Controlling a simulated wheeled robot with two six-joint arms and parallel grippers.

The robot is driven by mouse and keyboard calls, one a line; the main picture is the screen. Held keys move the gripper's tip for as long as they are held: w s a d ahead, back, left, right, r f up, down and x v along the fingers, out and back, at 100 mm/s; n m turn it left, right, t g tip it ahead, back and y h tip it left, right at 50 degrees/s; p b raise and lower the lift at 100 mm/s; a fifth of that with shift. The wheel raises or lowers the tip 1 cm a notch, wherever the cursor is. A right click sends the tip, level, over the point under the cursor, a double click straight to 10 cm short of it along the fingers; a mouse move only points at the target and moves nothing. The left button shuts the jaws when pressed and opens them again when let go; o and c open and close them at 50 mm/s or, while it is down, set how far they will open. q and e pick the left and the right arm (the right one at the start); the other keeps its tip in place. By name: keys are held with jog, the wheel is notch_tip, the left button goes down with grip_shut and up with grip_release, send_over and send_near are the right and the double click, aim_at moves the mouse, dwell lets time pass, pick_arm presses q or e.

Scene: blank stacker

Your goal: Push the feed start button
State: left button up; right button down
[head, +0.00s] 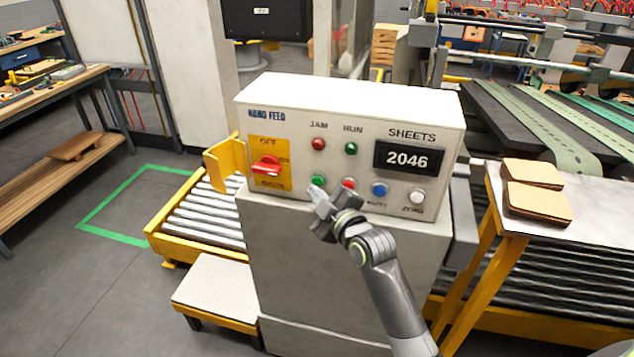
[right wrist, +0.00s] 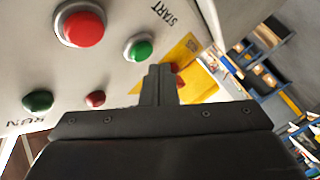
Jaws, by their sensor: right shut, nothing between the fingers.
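The green start button (head: 318,181) is on the lower row of the control box front, between the red rotary switch (head: 266,166) and a red button (head: 348,184). In the right wrist view the green button (right wrist: 138,47) shows beside the word START, with the larger red button (right wrist: 82,27) to its left. My right gripper (head: 318,195) is shut and empty, its tips just below the green button in the head view. In the right wrist view the shut fingers (right wrist: 160,72) end close to the green button; I cannot tell whether they touch it. My left gripper is not in view.
The control box (head: 350,105) has JAM and RUN lamps, a display reading 2046, a blue button (head: 380,189) and a white button (head: 417,196). A side table (head: 590,222) with brown sheets stands at right. A low step (head: 215,287) and roller conveyor lie at left.

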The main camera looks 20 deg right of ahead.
jog(key=shift+w+d, duration=0.25)
jog(key=shift+w, duration=0.1)
